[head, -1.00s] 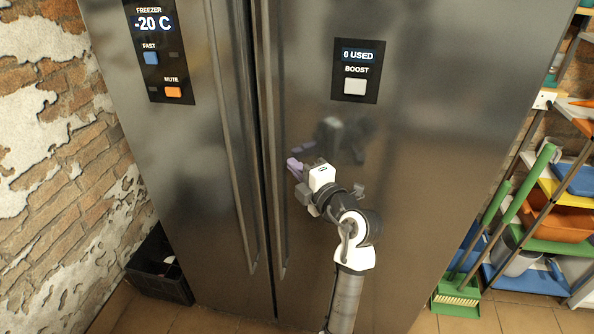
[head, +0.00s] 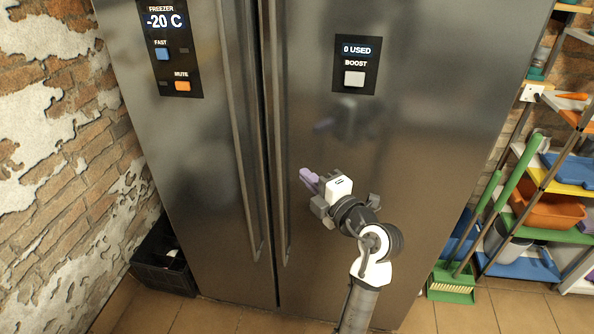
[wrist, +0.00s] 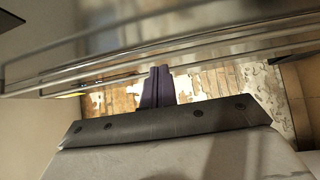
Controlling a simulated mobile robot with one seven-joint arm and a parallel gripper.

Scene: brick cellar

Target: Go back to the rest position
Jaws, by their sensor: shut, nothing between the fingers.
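My gripper (head: 310,179) is shut and empty, its purple fingers pressed together. My arm reaches up from the bottom of the head view. Both freezer doors look shut.
A control panel (head: 167,50) reads -20 C on the left door; another panel (head: 354,65) reads 0 USED. A black crate (head: 163,262) is on the floor at left. A shelf rack (head: 540,215) and a green broom (head: 452,283) stand at right. A brick wall (head: 50,200) is at left.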

